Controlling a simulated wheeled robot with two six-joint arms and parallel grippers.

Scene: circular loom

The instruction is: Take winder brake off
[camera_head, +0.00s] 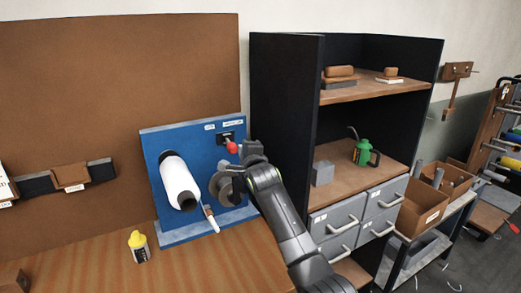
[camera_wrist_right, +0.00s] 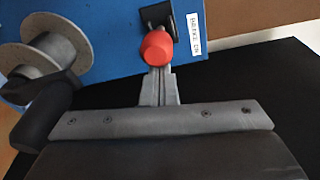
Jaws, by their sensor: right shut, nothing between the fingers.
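The winder brake is a lever with a red knob (camera_head: 231,147) on a dark plate at the upper right of the blue winder panel (camera_head: 152,152). The red knob also shows large in the right wrist view (camera_wrist_right: 158,48), with a white label (camera_wrist_right: 194,33) beside its dark plate. My right gripper (camera_head: 242,149) is right by the knob. In the right wrist view its fingers (camera_wrist_right: 158,88) are shut and empty, with their tips at the knob's near side; whether they touch it I cannot tell. My left gripper is not in view.
A white roll (camera_head: 178,182) and a grey flanged spool (camera_wrist_right: 28,62) are on the blue panel, close to my right arm. A black shelf unit (camera_head: 285,110) rises just right of the panel.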

